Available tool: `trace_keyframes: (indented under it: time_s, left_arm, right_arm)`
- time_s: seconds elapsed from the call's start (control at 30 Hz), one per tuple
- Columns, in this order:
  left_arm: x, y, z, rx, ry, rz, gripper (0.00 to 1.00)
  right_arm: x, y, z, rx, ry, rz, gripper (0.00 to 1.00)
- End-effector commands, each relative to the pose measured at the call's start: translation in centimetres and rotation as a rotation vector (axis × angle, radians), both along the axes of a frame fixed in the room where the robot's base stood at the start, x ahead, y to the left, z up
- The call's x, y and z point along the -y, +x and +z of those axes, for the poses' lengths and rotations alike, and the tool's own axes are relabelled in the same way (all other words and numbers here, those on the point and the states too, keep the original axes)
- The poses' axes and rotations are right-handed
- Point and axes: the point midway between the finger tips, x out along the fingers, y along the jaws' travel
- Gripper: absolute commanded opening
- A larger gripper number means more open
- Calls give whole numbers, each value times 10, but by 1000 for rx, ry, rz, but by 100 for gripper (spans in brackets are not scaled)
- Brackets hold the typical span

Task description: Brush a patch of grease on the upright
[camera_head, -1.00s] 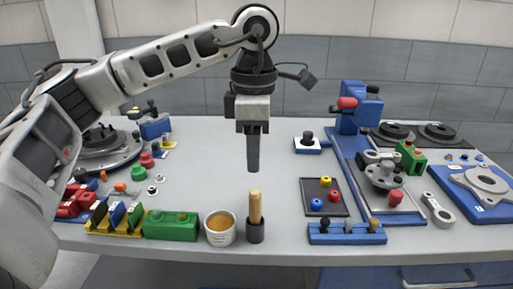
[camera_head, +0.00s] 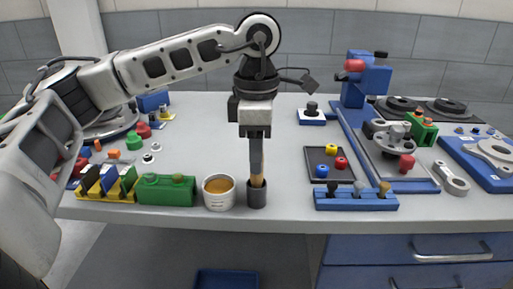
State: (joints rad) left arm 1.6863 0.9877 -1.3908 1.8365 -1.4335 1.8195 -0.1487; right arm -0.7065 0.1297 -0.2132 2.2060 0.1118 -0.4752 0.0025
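My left gripper (camera_head: 256,160) points straight down at the wooden brush handle (camera_head: 258,181) and overlaps it in the head view. The fingers show edge-on, so I cannot tell whether they are open or closed on it. The handle stands upright in a dark round holder (camera_head: 257,196), its bristles hidden. A white pot (camera_head: 219,203) with amber grease (camera_head: 217,186) stands just left of the holder. A blue upright (camera_head: 372,80) with a red knob rises at the back right; I cannot see any grease on it. My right gripper is out of view.
A green block (camera_head: 165,192) and a yellow rack (camera_head: 98,192) stand left of the pot. A blue rack with pegs (camera_head: 354,202) and a dark tray (camera_head: 316,174) with coloured rings lie to the right. The middle of the grey table (camera_head: 205,130) is clear.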

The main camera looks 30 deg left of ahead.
Motion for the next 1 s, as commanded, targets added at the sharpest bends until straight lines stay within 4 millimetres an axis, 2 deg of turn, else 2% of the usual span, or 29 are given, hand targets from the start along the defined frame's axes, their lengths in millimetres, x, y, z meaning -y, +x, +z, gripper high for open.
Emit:
trace_keyframes:
  time_s: [0.13,0.17,0.2,0.3,0.57,1.0]
  left_arm:
    - [0,0,0,0,0,-1,37]
    - [0,0,0,0,0,-1,34]
    - [0,0,0,0,0,-1,23]
    - [0,0,0,0,0,-1,0]
    - [0,0,6,1,-1,0,0]
    - [0,0,42,1,-1,0,0]
  right_arm:
    - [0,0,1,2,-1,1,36]
    - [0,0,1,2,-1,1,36]
    - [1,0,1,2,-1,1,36]
    - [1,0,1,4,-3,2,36]
    - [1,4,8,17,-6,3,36]
    - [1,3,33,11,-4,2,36]
